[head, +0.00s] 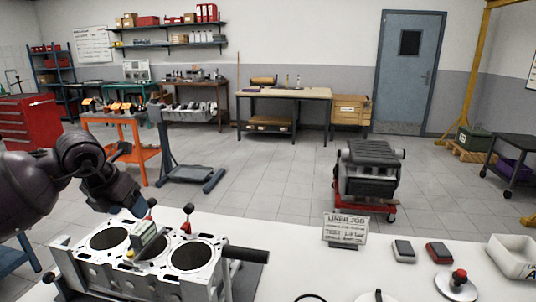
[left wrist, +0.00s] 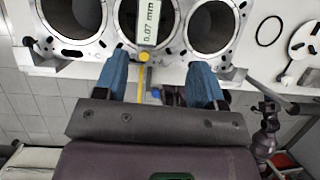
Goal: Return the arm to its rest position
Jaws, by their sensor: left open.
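My left gripper (head: 138,212) is at the left of the head view, just behind and above the engine block (head: 135,280). In the left wrist view its two blue fingers (left wrist: 163,78) are apart, with nothing clamped between them. A bore gauge (head: 145,238) with a pale display stands at the middle bore of the block. In the left wrist view the gauge (left wrist: 148,25) reads 0.07 mm, and its yellow tip lies between the fingers in the picture. I cannot tell whether the fingers touch it. My right gripper is not in view.
The white worktable (head: 290,265) holds the block, a liner job sign (head: 345,229), a grey box (head: 403,250), a red box (head: 439,252), a round fixture with a red knob (head: 457,285) and a white tray (head: 514,258). A dark engine (head: 368,172) stands on a red stand beyond.

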